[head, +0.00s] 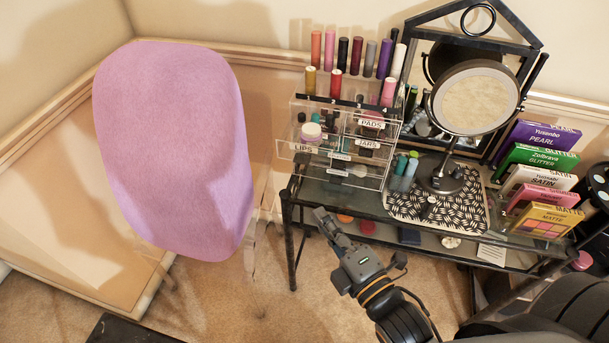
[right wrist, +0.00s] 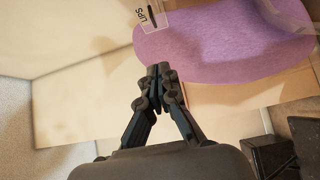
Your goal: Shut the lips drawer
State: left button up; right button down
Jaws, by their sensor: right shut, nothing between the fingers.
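The lips drawer (head: 291,152) is a clear drawer with a "LIPS" label, in the clear makeup organizer (head: 362,185) on the glass table. It sticks out toward the front beyond the neighboring "JARS" drawer (head: 367,145), so it stands open. A small jar with a purple band (head: 311,132) shows at it. My right gripper (head: 321,213) is shut and empty, below the drawer in the picture and apart from it. In the right wrist view, my gripper's closed tips (right wrist: 158,70) point toward the drawer's labeled front (right wrist: 150,17), with a gap between. My left gripper is not in view.
A pink chair (head: 175,145) stands left of the table. A round mirror (head: 475,98) stands on a patterned mat (head: 410,208) right of the organizer. Several palette boxes (head: 540,165) line the table's right side. Lipsticks (head: 343,52) stand atop the organizer.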

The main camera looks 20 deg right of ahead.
aim_at(321, 132)
jog(key=w+p, duration=0.1)
jog(key=w, duration=0.3)
jog(key=w+p, duration=0.1)
jog(key=w, duration=0.6)
jog(key=shift+w+d+p, duration=0.3)
jog(key=shift+p, duration=0.1)
jog(key=shift+w, duration=0.1)
jog(key=w+d, duration=0.2)
jog(key=w, duration=0.1)
jog(key=w+d, duration=0.2)
jog(key=w, duration=0.2)
jog(key=w+d, duration=0.3)
jog(key=shift+w+b, duration=0.2)
jog(key=shift+b, duration=0.2)
jog(key=shift+r, duration=0.2)
jog(key=shift+d+r, duration=0.1)
jog(key=shift+d, duration=0.05)
